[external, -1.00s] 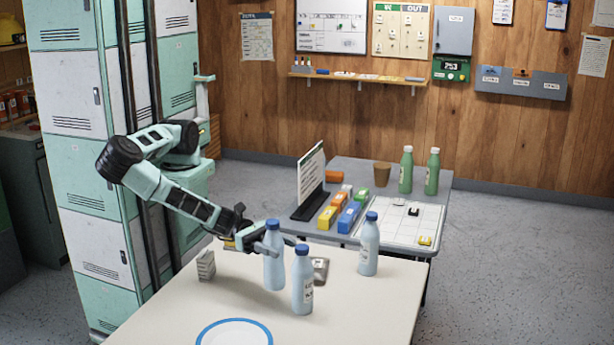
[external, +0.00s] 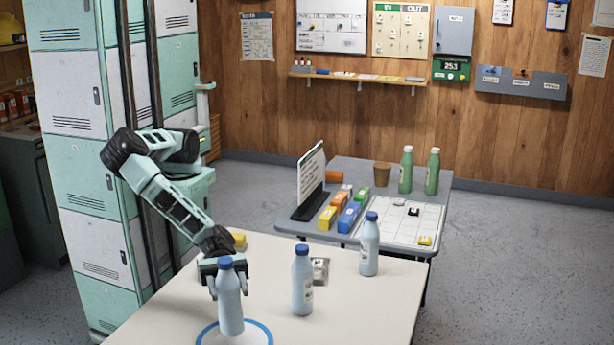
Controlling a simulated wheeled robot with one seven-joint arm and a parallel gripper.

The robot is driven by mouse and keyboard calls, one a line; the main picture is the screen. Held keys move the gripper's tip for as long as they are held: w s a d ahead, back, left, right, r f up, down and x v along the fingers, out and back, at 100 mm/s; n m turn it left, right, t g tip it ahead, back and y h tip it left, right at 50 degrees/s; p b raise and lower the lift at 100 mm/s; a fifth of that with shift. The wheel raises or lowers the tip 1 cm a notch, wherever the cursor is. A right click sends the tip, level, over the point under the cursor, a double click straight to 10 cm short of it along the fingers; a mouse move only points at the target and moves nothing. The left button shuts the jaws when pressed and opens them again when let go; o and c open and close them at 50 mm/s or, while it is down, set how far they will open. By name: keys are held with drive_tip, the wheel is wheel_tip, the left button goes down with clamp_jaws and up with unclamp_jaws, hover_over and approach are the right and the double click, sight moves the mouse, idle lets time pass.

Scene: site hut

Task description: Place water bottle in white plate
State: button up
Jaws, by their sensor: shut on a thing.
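My gripper (external: 225,284) is shut on a light blue water bottle (external: 230,308) with a dark blue cap. The bottle is upright over the white plate (external: 262,334) with a blue rim, near the front of the white table. I cannot tell whether its base touches the plate. Two similar bottles stand upright on the table, one (external: 302,285) right of the gripper and one (external: 369,248) farther back at the right. The held bottle hides part of the plate.
A small grey object (external: 319,270) lies behind the middle bottle. A grey side table (external: 436,190) beyond holds green bottles (external: 406,172), a brown cup (external: 382,174), coloured boxes and an upright sign. The white table's right front (external: 370,315) is clear.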

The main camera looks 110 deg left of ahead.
sight(232, 310)
drive_tip(key=shift+f, duration=2.5)
drive_tip(key=shift+f, duration=0.2)
drive_tip(key=o, duration=1.3)
drive_tip(key=shift+r, duration=0.25)
drive_tip(key=b+v, duration=0.1)
drive_tip(key=v, duration=1.1)
drive_tip(key=shift+s+f, duration=0.1)
